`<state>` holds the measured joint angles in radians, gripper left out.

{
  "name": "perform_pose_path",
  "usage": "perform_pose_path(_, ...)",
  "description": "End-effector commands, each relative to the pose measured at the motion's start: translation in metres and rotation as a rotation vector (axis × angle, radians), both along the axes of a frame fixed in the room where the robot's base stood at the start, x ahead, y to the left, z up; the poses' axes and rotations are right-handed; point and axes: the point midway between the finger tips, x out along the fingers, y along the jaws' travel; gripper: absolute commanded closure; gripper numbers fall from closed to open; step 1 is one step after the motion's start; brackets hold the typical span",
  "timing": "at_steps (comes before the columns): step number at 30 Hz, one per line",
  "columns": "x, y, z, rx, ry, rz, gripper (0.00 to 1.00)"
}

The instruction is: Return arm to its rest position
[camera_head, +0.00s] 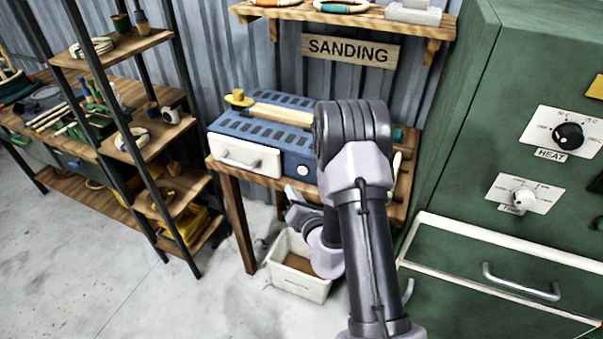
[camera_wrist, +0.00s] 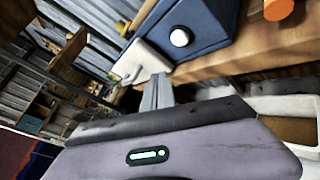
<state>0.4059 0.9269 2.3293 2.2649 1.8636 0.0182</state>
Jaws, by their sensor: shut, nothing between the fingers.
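My arm rises in the middle of the head view and bends down at its elbow. My gripper (camera_head: 296,203) is partly hidden behind the arm, in front of the workbench and above the white bin (camera_head: 285,280). In the wrist view my gripper (camera_wrist: 160,82) shows as grey fingers close together, shut and empty. Past the fingertips are the white front panel and the blue sanding machine (camera_wrist: 195,25) on the wooden bench. I cannot tell the exact gap between fingertips and bench.
The sanding machine (camera_head: 233,130) stands on the bench under the SANDING sign (camera_head: 350,50). A green cabinet (camera_head: 480,110) with HEAT knob and drawers stands close on the right. A shelf rack (camera_head: 150,130) stands left. The floor (camera_head: 90,260) at lower left is clear.

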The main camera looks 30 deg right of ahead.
Motion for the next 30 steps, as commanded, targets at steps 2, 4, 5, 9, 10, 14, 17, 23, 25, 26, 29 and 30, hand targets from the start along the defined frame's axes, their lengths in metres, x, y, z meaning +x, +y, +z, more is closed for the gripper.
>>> perform_pose_path(2, 0.0, 0.0, 0.0, 0.0, 0.0, 0.0, 1.0)
perform_pose_path(4, 0.0, 0.0, 0.0, 0.0, 0.0, 0.0, 1.0)
perform_pose_path(5, 0.0, 0.0, 0.0, 0.0, 0.0, 0.0, 1.0)
perform_pose_path(9, 0.004, 0.01, 0.01, -0.01, -0.012, 0.042, 1.0)
perform_pose_path(10, 0.008, 0.02, 0.02, -0.02, -0.023, 0.082, 1.0)
perform_pose_path(14, 0.015, 0.108, 0.095, -0.136, -0.108, 0.419, 1.0)
perform_pose_path(17, -0.016, 0.193, 0.154, -0.317, -0.184, 0.763, 1.0)
perform_pose_path(23, -0.181, 0.308, 0.205, -1.07, -0.343, 1.509, 1.0)
perform_pose_path(25, -0.238, 0.299, 0.194, -1.49, -0.373, 1.718, 1.0)
perform_pose_path(26, -0.255, 0.287, 0.19, -1.67, -0.376, 1.778, 1.0)
perform_pose_path(29, -0.281, 0.24, 0.187, -2.217, -0.347, 1.864, 1.0)
perform_pose_path(30, -0.284, 0.223, 0.191, -2.394, -0.326, 1.864, 1.0)
